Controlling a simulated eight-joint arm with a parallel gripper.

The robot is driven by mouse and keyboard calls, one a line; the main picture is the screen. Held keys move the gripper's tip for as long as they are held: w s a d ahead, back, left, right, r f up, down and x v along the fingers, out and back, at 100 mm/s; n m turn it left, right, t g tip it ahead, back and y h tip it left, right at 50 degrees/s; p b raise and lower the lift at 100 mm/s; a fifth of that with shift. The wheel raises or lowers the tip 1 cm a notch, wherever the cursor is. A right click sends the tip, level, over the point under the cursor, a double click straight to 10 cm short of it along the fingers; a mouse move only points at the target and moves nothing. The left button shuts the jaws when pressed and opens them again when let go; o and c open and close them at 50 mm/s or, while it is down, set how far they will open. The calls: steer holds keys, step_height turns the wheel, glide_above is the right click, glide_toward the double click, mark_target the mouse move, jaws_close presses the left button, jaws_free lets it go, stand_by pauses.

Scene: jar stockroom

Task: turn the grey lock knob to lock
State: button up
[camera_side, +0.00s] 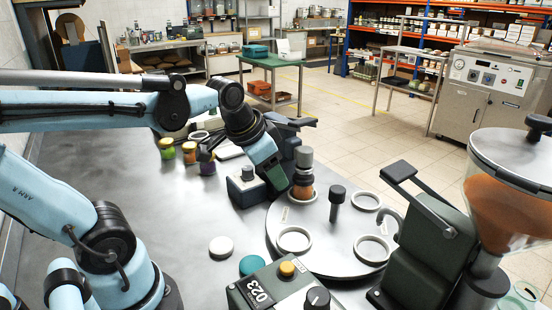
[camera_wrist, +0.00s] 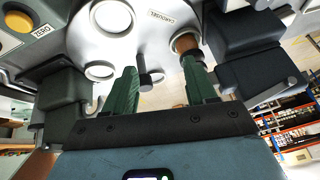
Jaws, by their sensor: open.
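No lock label can be read. A small dark grey knob (camera_side: 248,173) stands on a dark blue box (camera_side: 257,192) at the carousel's left edge; I take it for the lock knob. In the wrist view the box (camera_wrist: 245,40) is at the right. My gripper (camera_side: 278,183) is above and behind the box, fingers apart and nothing held. In the wrist view its two green fingers (camera_wrist: 160,70) point at the carousel (camera_wrist: 130,40). One fingertip is close to a jar with orange-brown contents (camera_wrist: 188,44); touching cannot be told.
The round carousel (camera_side: 325,262) has white rings and a black centre post (camera_side: 337,196). A hopper of orange powder (camera_side: 505,195) stands right. A panel with a yellow button (camera_side: 287,269) is in front. Small jars (camera_side: 189,152) stand behind. Bare table lies left of the white lid (camera_side: 221,247).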

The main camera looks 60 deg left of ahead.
steer(key=w+a+r+m+g, duration=0.2)
steer(key=w+a+g, duration=0.1)
steer(key=a, duration=0.5)
steer(key=m+g, duration=0.3)
glide_toward(247, 168)
steer(key=shift+h, duration=0.3)
steer(key=f, duration=0.9)
steer(key=shift+s+a+f, duration=0.1)
steer(key=shift+a+f, duration=0.1)
steer(key=shift+a, duration=0.05)
steer(key=c, duration=1)
steer(key=shift+c, duration=0.2)
